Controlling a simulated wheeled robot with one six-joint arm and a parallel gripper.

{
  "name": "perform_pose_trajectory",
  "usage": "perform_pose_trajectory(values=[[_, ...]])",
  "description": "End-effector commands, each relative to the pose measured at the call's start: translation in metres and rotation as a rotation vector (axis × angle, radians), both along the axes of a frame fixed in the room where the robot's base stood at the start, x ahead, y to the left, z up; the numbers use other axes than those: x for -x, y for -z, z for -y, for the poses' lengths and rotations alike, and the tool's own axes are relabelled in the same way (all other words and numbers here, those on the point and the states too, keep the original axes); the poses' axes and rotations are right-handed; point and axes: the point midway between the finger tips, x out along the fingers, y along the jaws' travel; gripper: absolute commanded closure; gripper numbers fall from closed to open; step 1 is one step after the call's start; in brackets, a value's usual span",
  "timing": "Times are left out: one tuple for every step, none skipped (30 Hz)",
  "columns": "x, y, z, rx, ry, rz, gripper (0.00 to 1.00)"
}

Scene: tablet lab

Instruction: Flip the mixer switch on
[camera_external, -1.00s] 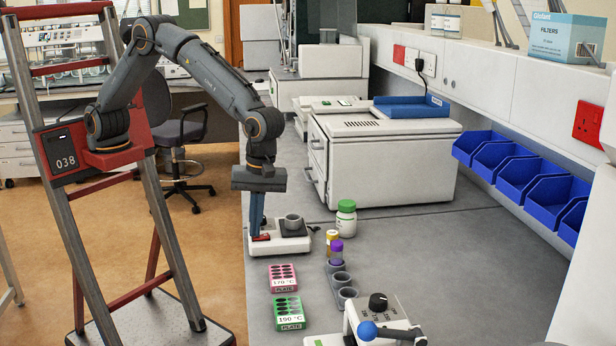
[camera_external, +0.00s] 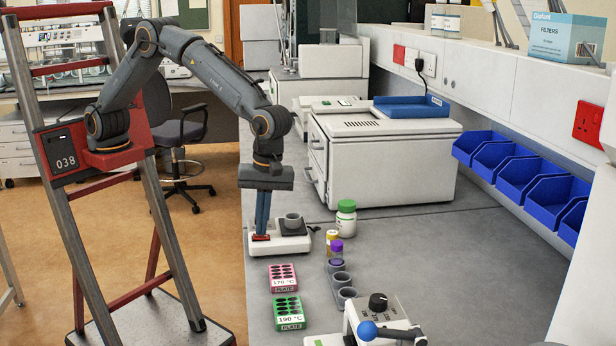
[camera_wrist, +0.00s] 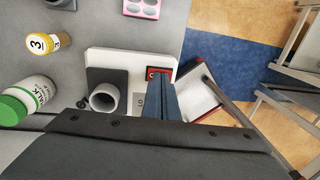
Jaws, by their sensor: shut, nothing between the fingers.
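The mixer (camera_external: 279,243) is a low white box near the bench's left edge, with a dark pad and a grey cup (camera_external: 292,221) on top. Its red switch (camera_external: 261,238) is at the left end of the mixer; it also shows in the wrist view (camera_wrist: 152,72), partly hidden by my fingers. My gripper (camera_external: 262,232) points straight down with its blue fingers shut and empty. The fingertips are at or just above the switch; I cannot tell whether they touch it. In the wrist view the fingers (camera_wrist: 160,82) overlap the switch's right part.
A white bottle with a green lid (camera_external: 346,219) stands right of the mixer. A yellow-labelled vial (camera_external: 331,238) and a purple-capped vial (camera_external: 336,251) are nearby. Pink (camera_external: 283,278) and green (camera_external: 288,313) plates lie in front. A large white instrument (camera_external: 375,165) stands behind.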

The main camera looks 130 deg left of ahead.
Motion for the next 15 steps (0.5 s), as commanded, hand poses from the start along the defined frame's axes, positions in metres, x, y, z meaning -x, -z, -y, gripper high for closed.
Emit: perform_pose_trajectory(values=[[-0.001,-0.005,-0.001,0.000,0.000,0.001,1.00],[-0.001,-0.009,-0.001,0.000,0.000,0.003,1.00],[-0.001,-0.014,-0.001,0.000,0.000,0.003,1.00],[-0.002,-0.019,-0.002,0.000,0.000,0.003,1.00],[-0.002,-0.024,-0.002,-0.001,-0.001,0.002,1.00],[-0.002,-0.031,-0.003,-0.001,-0.001,0.002,1.00],[-0.003,-0.037,-0.004,-0.001,-0.001,0.003,1.00],[-0.003,-0.044,-0.004,-0.001,-0.001,0.003,1.00],[-0.006,-0.049,-0.005,0.000,-0.001,0.006,1.00],[-0.007,-0.054,-0.006,-0.001,-0.001,0.006,1.00],[-0.007,-0.059,-0.006,-0.001,0.000,0.005,1.00],[-0.008,-0.066,-0.007,-0.001,0.000,0.006,1.00],[-0.008,-0.072,-0.007,-0.001,0.000,0.005,1.00],[-0.009,-0.078,-0.008,-0.001,0.000,0.005,1.00],[-0.010,-0.086,-0.008,-0.001,0.000,0.005,1.00]])
